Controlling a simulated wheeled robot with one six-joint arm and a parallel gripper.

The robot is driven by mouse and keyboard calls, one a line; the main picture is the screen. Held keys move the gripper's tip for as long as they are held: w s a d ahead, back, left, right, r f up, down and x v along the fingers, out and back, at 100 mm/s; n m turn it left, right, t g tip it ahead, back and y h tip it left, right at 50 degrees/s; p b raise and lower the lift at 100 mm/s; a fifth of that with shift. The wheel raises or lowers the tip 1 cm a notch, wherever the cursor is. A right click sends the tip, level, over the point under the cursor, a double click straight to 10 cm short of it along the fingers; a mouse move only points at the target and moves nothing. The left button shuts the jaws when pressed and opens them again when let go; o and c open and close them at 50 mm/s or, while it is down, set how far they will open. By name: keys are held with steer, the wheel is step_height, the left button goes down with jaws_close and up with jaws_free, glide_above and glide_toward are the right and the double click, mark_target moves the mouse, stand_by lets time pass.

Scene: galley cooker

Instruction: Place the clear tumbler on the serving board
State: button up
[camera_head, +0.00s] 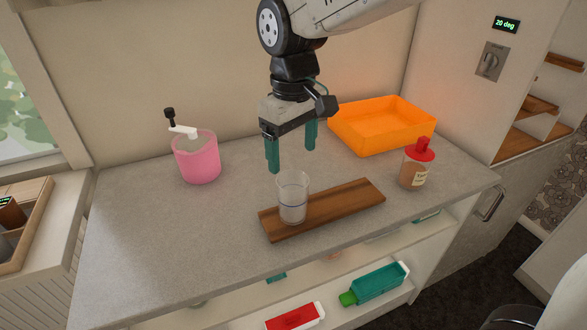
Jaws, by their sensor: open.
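The board lies slightly slanted near the front of the grey counter. My gripper (291,157) points down with its two green fingers apart and nothing between them. It is above and behind the tumbler, apart from it as far as I can see.
A pink container (197,160) with a white and black pump stands at the left. An orange tray (380,126) is at the back right. A jar with a red lid (416,165) stands right of the board. The counter's left part is clear.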

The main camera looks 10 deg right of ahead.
steer(key=s+d+r+m, duration=0.4)
steer(key=s+d, duration=0.4)
steer(key=d, duration=0.5)
steer(key=s+d+f+m+t, duration=0.1)
steer(key=s+d+f+m, duration=0.2)
steer(key=s+d, duration=0.5)
steer(key=s+m, duration=0.1)
steer(key=s, duration=0.2)
steer(key=shift+s, duration=0.35)
